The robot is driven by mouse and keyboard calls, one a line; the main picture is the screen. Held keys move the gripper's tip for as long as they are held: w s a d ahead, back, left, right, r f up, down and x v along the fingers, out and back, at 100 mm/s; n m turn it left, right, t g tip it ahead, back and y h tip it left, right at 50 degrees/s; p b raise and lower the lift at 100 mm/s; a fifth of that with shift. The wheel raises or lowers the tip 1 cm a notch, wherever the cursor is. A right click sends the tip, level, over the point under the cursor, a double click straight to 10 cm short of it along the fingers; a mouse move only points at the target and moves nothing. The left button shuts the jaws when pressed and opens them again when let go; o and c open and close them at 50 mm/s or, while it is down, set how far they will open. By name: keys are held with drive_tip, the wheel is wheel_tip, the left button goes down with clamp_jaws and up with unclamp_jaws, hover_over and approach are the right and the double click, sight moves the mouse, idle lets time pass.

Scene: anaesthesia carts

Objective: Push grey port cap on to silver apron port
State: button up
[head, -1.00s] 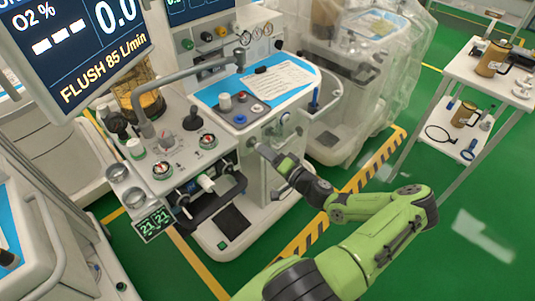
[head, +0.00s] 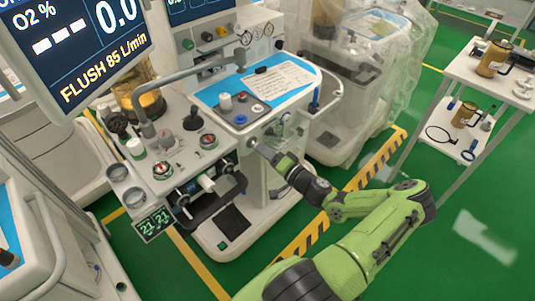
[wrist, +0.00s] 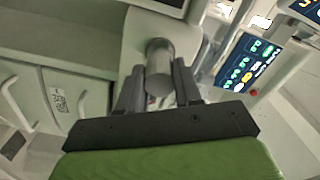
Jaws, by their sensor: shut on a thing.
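My gripper (wrist: 158,84) is shut on the grey port cap (wrist: 159,62), a short grey cylinder held between its two dark fingers in the wrist view. The cap's far end is close to the pale apron of the cart; whether it touches cannot be told. In the head view my gripper (head: 262,150) is at the cart's front apron, just below the worktop's edge. A small round silver port (head: 251,142) appears beside the fingertips there. In the wrist view the cap hides whatever lies directly behind it.
The white anaesthesia cart (head: 228,245) has knobs and a blue-covered worktop (head: 222,92) above the gripper. A black-and-white shelf part juts out to the left. A white side table (head: 490,72) with jugs stands at right.

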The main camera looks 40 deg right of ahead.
drive_tip(key=shift+w+a, duration=0.1)
drive_tip(key=shift+w, duration=0.95)
drive_tip(key=o, duration=1.1)
drive_tip(key=s+p, duration=0.2)
drive_tip(key=s, duration=1.3)
drive_tip(key=shift+s+d, duration=0.2)
drive_tip(key=shift+s, duration=0.2)
